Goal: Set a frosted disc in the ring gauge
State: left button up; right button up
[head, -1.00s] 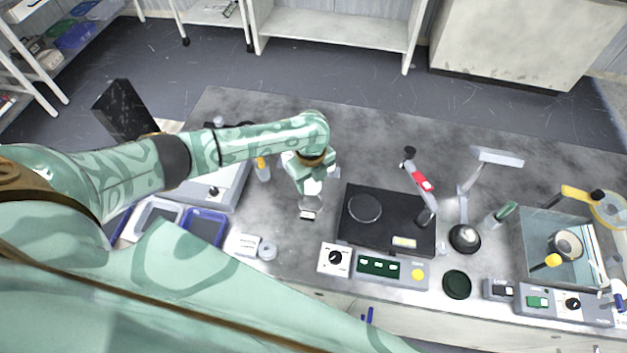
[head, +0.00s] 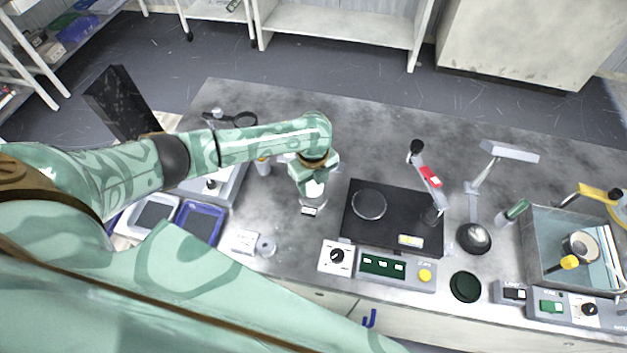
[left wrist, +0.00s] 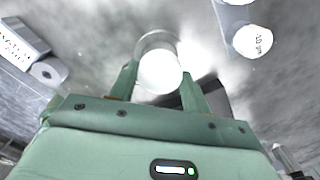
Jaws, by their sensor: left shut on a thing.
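My left gripper (head: 313,194) is over the worktop, just left of the black polishing unit. Its fingers are shut on a pale round piece, which looks like the frosted disc (left wrist: 160,72) in the left wrist view. A clear, glassy curved rim shows just beyond it, and I cannot tell whether it belongs to the disc. A small grey ring with a dark centre (head: 266,245) lies beside a white labelled block (head: 243,242); it may be the ring gauge. The ring also shows in the left wrist view (left wrist: 48,71), apart from the gripper. My right gripper is out of view.
The black polishing unit (head: 392,232) stands right of the gripper, with a lamp (head: 474,238) and a clear tank (head: 570,250) farther right. Blue-rimmed trays (head: 199,224) are at the left. The worktop behind the gripper is mostly clear.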

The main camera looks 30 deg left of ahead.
pick_arm(q)
jog(key=shift+f+b, duration=0.55)
jog(key=shift+f, duration=0.5)
jog(key=shift+f, duration=0.4)
dwell(1.9)
jog(key=o, duration=1.1)
notch_tip(320, 180, up, 16)
jog(key=p, duration=0.7)
jog(key=shift+r, duration=0.15)
jog(key=shift+s, duration=0.1)
